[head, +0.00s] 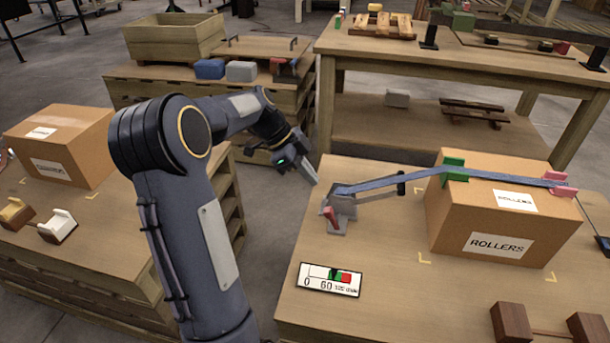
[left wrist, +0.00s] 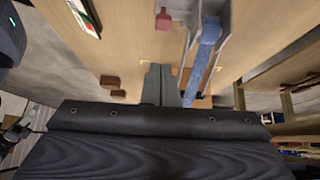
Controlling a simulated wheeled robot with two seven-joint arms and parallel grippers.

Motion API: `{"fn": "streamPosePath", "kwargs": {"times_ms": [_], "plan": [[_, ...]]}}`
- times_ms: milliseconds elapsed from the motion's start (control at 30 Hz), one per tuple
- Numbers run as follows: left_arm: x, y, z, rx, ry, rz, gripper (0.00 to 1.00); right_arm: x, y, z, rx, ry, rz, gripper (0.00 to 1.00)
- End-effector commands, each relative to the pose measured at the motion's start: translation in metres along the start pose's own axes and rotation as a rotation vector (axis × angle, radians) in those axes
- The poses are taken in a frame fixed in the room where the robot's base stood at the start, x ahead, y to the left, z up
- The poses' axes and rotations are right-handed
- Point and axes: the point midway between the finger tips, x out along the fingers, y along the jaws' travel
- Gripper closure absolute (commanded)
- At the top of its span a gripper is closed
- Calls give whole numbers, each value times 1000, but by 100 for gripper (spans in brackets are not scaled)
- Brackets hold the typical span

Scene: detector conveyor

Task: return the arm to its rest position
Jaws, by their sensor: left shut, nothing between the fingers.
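My left arm rises from the bottom of the head view, bends at a high elbow, and reaches forward to the middle. My left gripper (head: 313,178) is shut and empty. It hangs over the gap by the left edge of the right-hand table (head: 390,285), apart from the grey metal bracket (head: 340,210) with its red lever. In the left wrist view its two fingers (left wrist: 161,86) lie together, with the bracket and blue strap (left wrist: 205,50) beyond them. My right gripper does not show.
A blue strap (head: 405,180) runs from the bracket to green and pink clips on a ROLLERS carton (head: 490,225). A gauge card (head: 329,280) lies in front. Another carton (head: 60,145) stands on the left table. Behind are a wooden crate (head: 172,40) and a workbench (head: 380,45).

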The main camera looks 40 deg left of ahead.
Motion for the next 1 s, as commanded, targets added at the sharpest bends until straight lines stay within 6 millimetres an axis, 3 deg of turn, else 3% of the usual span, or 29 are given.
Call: {"fn": "streamPosePath", "kwargs": {"times_ms": [567, 667, 833, 1000], "plan": [[-2, 6, -6, -22, -6, -4, 100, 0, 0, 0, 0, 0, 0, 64], [-7, 30, -26, -109, -26, -20, 100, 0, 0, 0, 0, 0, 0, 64], [-12, 112, -66, -406, -62, -95, 100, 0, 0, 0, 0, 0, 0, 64], [-1, 189, -76, -701, -44, -183, 100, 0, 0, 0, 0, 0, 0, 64]]}}
